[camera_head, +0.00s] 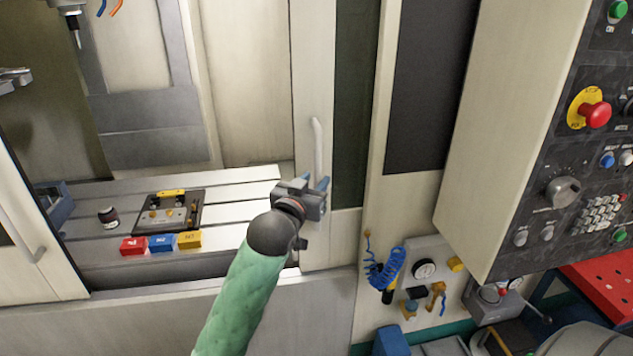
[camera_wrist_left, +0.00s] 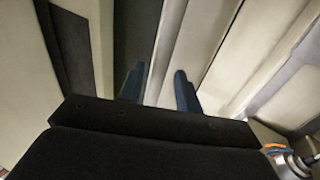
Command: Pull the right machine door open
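The right machine door (camera_head: 312,80) is a pale panel with a dark window, standing to the right of the machine opening. Its handle (camera_head: 318,140) is a light vertical bar near the door's left edge. My left gripper (camera_head: 314,184) is at the lower end of this handle, with its blue fingertips pointing up at it. In the left wrist view, the two blue fingers (camera_wrist_left: 158,88) are apart, with pale door or frame surfaces beyond them. I cannot tell whether the handle lies between them or touches them. My right gripper is not in view.
The left door (camera_head: 30,225) has its own handle at the far left. Inside are a fixture plate (camera_head: 168,213), a small dark jar (camera_head: 108,217) and red, blue and yellow blocks (camera_head: 161,242). A control panel (camera_head: 590,150) juts out on the right, above a gauge and blue hose.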

